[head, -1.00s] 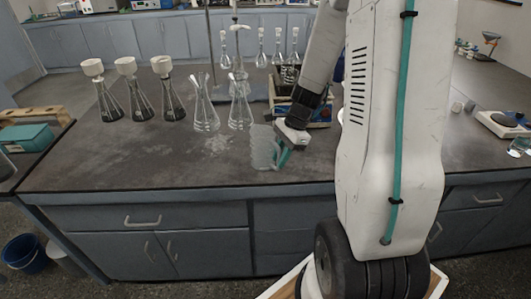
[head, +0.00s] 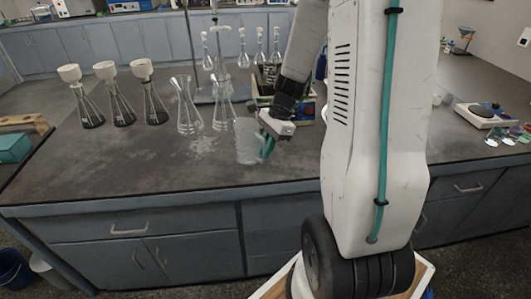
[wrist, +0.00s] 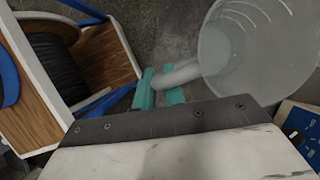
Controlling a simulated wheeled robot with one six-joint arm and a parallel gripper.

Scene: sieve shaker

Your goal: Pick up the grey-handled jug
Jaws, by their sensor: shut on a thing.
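The grey-handled jug (head: 247,144) is a clear, ribbed vessel near the front of the dark bench (head: 130,178) in the head view. In the wrist view the jug (wrist: 268,42) fills the upper right, with its mouth facing the camera and looking empty. My gripper (head: 268,148) is at the jug's right side. In the wrist view its two teal fingers (wrist: 158,92) are shut on the grey handle (wrist: 188,72), one on each side. I cannot tell whether the jug's base touches the bench.
Two clear flasks (head: 187,112) stand behind and left of the jug. Several dark-filled flasks with white funnels (head: 118,100) stand farther left. The bench front left of the jug is clear. A scale (head: 487,115) is at the right.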

